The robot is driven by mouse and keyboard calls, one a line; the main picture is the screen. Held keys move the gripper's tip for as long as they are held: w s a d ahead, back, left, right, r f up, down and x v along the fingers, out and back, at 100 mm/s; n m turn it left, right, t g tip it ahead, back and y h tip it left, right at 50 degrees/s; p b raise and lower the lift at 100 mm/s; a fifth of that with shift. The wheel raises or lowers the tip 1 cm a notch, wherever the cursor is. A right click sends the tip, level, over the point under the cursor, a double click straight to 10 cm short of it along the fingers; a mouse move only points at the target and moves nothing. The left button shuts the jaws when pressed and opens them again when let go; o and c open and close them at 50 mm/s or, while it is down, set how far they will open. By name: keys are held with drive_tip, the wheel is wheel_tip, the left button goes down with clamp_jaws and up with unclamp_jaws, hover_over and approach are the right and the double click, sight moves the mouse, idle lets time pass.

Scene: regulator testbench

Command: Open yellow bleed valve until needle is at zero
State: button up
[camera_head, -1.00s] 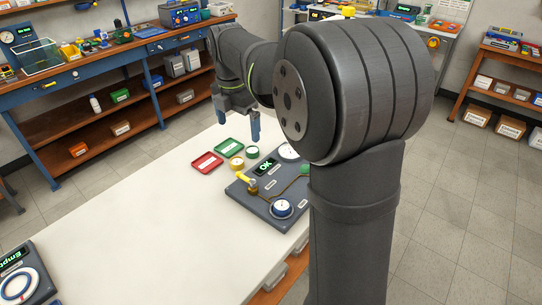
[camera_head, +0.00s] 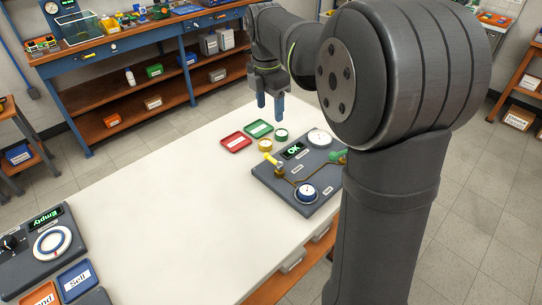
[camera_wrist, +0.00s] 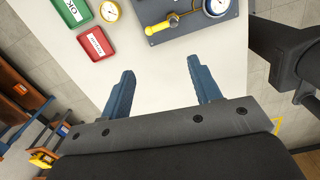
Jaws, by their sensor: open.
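The yellow bleed valve (camera_head: 271,161) is a short yellow handle on a brass fitting at the left side of a dark grey test panel (camera_head: 268,182). It also shows in the wrist view (camera_wrist: 157,28), near the top. A white gauge (camera_head: 319,138) sits at the panel's far side and a blue-rimmed gauge (camera_head: 306,192) at its near side; the needles are too small to read. My gripper (camera_head: 270,106) is open and empty above the table's far end, beyond the panel and apart from the valve. Its two blue fingers also show in the wrist view (camera_wrist: 160,70).
A green display (camera_head: 293,150) on the panel reads OK. A green handle (camera_head: 339,156) is partly hidden by my arm. Red (camera_head: 235,142) and green (camera_head: 259,129) trays and two small round gauges (camera_head: 265,145) lie beside the panel. The table's middle (camera_head: 180,205) is clear.

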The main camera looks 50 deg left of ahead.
sight(270, 157)
drive_tip(key=shift+s+a+f+m, duration=0.1)
drive_tip(key=shift+s+m, duration=0.05)
drive_tip(key=shift+m, duration=0.65)
drive_tip(key=c, duration=0.3)
drive_tip(key=f+m, duration=0.5)
drive_tip(key=f, duration=0.1)
drive_tip(key=f+m+t, duration=0.1)
drive_tip(key=f+m, duration=0.4)
drive_tip(key=f, duration=0.1)
drive_tip(key=w+f+m, duration=0.1)
drive_tip(key=f+m, duration=0.4)
drive_tip(key=f, duration=0.1)
drive_tip(key=shift+a+t, duration=0.3)
drive_tip(key=shift+a, duration=0.1)
drive_tip(key=shift+c, duration=0.2)
drive_tip(key=shift+c, duration=0.3)
clamp_jaws()
